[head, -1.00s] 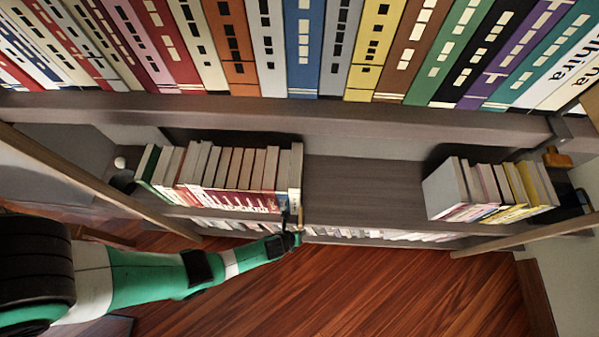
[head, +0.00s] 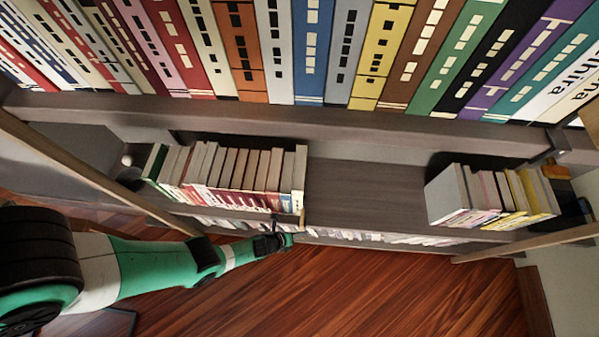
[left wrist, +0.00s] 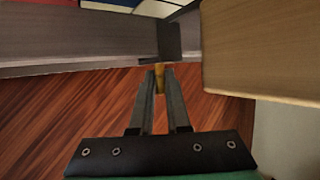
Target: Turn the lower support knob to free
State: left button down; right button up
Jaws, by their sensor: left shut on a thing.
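In the left wrist view, a small brass-yellow knob (left wrist: 159,76) sits between my left gripper's (left wrist: 160,74) fingertips. The fingers are shut on it from both sides, just below a dark bracket (left wrist: 168,42) at the shelf edge. In the head view, my left gripper (head: 276,225) is at the front edge of the lower shelf, by the right end of a row of books. The knob is small there, and its turned position cannot be read. My right gripper is in neither view.
The lower shelf (head: 365,195) has a bare middle. A book row (head: 235,170) stands left of it and a shorter group (head: 490,190) right. Large book spines (head: 310,50) fill the shelf above. A pale wood block (left wrist: 260,50) is close right of the gripper. Wooden floor (head: 350,290) is below.

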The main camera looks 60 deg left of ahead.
pick_arm(q)
jog(key=c, duration=0.9)
grip_release()
jog(key=shift+d, duration=0.1)
jog(key=shift+r, duration=0.1)
jog(key=p+v, duration=1)
jog(key=v, duration=0.1)
jog(key=shift+s+r, duration=0.15)
jog(key=shift+s, duration=0.05)
